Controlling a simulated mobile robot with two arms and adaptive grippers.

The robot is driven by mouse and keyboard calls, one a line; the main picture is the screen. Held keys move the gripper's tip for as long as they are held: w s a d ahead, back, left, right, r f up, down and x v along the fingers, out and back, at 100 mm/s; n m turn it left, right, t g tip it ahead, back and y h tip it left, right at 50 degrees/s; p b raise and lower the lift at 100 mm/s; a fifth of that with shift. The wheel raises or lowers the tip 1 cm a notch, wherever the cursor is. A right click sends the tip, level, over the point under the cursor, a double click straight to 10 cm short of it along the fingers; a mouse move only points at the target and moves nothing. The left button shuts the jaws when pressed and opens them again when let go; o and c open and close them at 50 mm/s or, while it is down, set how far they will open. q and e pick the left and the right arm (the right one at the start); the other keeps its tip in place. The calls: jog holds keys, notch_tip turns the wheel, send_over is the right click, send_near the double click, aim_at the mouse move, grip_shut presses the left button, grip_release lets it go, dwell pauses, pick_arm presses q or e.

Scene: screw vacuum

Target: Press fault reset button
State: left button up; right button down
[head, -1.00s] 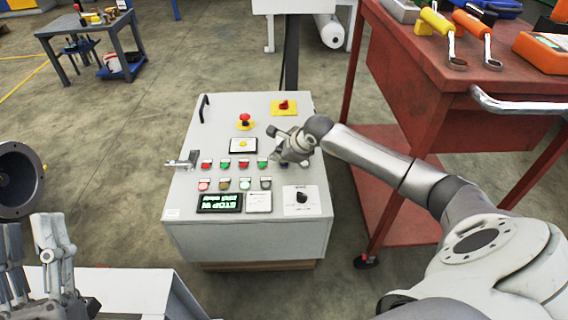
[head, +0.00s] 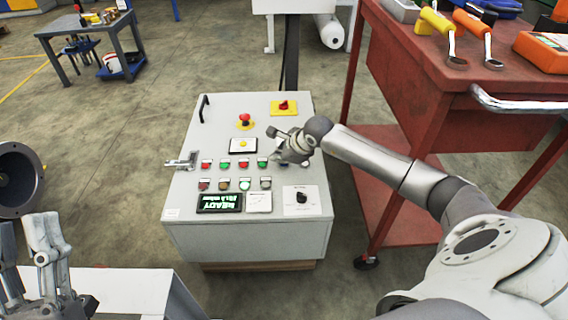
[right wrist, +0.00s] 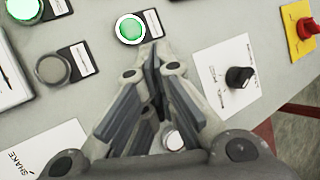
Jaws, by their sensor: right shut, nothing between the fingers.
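The grey control cabinet (head: 180,205) stands in the middle of the head view, with two rows of small buttons on its sloped top. My right gripper (head: 281,154) is over the right end of the upper button row and covers part of it. In the right wrist view my right gripper (right wrist: 153,55) is shut and empty. Its fingertips are close beside a lit green button (right wrist: 130,28); I cannot tell if they touch. A white button (right wrist: 172,137) shows partly between the finger links.
The panel also has a red emergency stop (head: 244,120), a yellow-and-red switch (head: 284,107), a black rotary knob (head: 301,198) and a lit display (head: 219,203). A red tool cart (head: 420,100) stands close on the right. A white surface (head: 135,290) is at the lower left.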

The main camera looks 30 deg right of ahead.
pick_arm(q)
jog(key=shift+s+r+h, duration=0.3)
jog(key=shift+r, duration=0.05)
pick_arm(e)
jog(key=shift+f, duration=0.15)
pick_arm(q)
jog(key=shift+w, duration=0.1)
dwell(0.4)
jog(key=shift+w+d+f+g+y+p, duration=0.15)
jog(key=shift+w+f+g+y, duration=0.1)
jog(key=shift+w+f+g, duration=0.35)
jog(key=shift+w+a+f+g+y+p, duration=0.1)
jog(key=shift+w+f+g+y+p, duration=0.2)
jog(key=shift+f, duration=0.5)
jog(key=shift+w+d+f+g+y+p, duration=0.1)
jog(key=shift+w+f+g+y, duration=0.05)
jog(key=shift+w+f+g, duration=0.5)
pick_arm(e)
jog(key=shift+r, duration=0.85)
pick_arm(q)
jog(key=shift+f, duration=0.1)
pick_arm(e)
jog(key=shift+r, duration=0.1)
